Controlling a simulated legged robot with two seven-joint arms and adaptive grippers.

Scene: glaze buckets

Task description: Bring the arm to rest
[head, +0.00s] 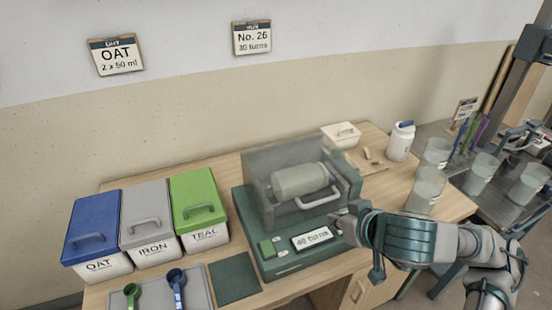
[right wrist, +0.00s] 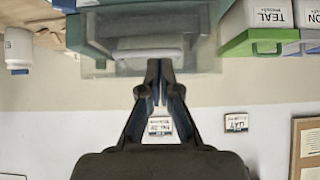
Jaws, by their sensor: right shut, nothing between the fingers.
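My right gripper (head: 345,222) is at the front right of the green machine (head: 240,208), close to its turns display (head: 312,239); I cannot tell whether they touch. In the right wrist view, which is upside down, the fingers (right wrist: 157,72) are together with nothing between them. The right arm reaches in from the lower right. The machine holds a pale jar (head: 299,180) lying on its side behind a clear cover with a light handle (head: 318,200). A green button (head: 268,248) is left of the display. My left gripper is not in view.
Lidded buckets for oat (head: 92,225), iron (head: 146,213) and teal (head: 199,200) stand at the left. Scoops (head: 177,285) lie on a grey tray (head: 200,283) in front. A white jar (head: 401,142) and clear cups (head: 426,188) stand at the right, near my arm.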

